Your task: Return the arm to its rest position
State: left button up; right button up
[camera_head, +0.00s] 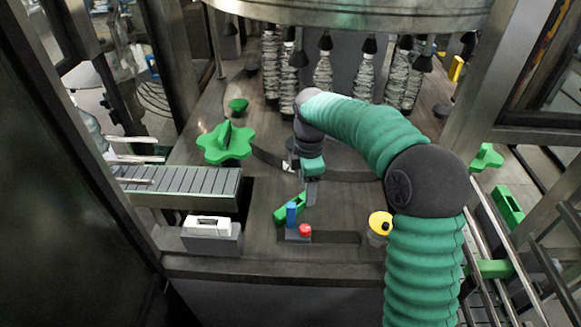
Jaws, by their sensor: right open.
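My right arm (424,255) has a ribbed green sleeve and a dark elbow. It rises from the bottom right, bends over the machine table (215,262) and reaches left, then down. My right gripper (303,182) hangs over the middle of the table, just behind a green lever-like part (290,207). It is open, and I see nothing held in it. Whether its fingertip touches the green part cannot be told. My left gripper is not in view.
A blue peg and a red button (305,230) stand before the gripper. A yellow-topped knob (380,223) is close beside my arm. A green star wheel (225,143) and conveyor (180,187) lie left. Wrapped bottles (323,72) hang behind. Metal rails (490,245) run right.

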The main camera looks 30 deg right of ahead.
jog(key=s+a+f+m+t+b, duration=0.1)
jog(key=s+a+f+m+b, duration=0.3)
jog(key=s+a+f+m, duration=0.2)
jog(key=s+a+f+m+t+b, duration=0.1)
jog(key=s+a+f+m+b, duration=0.4)
jog(key=s+f+m, duration=0.3)
jog(key=shift+s+a+f+t, duration=0.35)
jog(key=shift+s+f, duration=1.1)
jog(key=shift+f, duration=1.3)
jog(key=shift+s+a+r, duration=0.1)
jog(key=shift+a, duration=0.2)
jog(key=shift+a, duration=0.1)
jog(key=shift+d, duration=0.25)
